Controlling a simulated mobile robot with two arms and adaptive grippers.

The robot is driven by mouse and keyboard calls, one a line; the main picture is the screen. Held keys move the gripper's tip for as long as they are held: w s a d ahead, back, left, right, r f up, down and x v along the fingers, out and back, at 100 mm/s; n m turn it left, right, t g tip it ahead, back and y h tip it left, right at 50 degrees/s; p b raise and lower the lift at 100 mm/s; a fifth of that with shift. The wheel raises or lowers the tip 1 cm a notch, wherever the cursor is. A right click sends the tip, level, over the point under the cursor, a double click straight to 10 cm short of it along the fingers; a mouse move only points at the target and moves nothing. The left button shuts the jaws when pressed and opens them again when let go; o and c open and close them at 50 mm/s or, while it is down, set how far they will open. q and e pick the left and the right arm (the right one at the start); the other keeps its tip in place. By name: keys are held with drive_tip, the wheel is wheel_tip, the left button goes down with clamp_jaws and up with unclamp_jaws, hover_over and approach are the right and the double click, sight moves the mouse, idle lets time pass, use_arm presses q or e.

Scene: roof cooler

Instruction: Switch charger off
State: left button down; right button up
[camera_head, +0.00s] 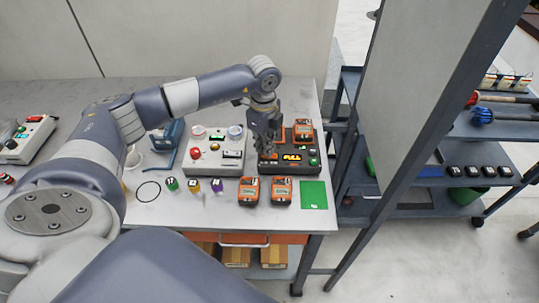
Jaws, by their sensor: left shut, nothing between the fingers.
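The charger (298,168) is a dark box at the right side of the workbench, with a lit orange display (292,157) on its front. A small green button (313,162) shows at its right end. An orange and black battery (303,131) sits at its back right. My left gripper (268,146) is shut and empty, pointing down over the charger's left part. It hides that part, and I cannot tell whether its fingertips touch the charger. My right gripper is not in view.
A white control box (203,167) with a red button stands left of the charger. Two orange batteries (249,190) (281,191) and a green mat (314,196) lie in front. Several small coloured bottles (194,186) stand front left. A grey post and shelf rack (438,190) are right of the bench.

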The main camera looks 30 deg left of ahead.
use_arm(q)
drive_tip(key=shift+f+b, duration=0.35)
drive_tip(key=shift+f, duration=0.2)
drive_tip(key=shift+r, duration=0.1)
drive_tip(key=shift+r+p, duration=2.55)
drive_tip(key=shift+r, duration=0.95)
drive_tip(key=shift+f, duration=0.1)
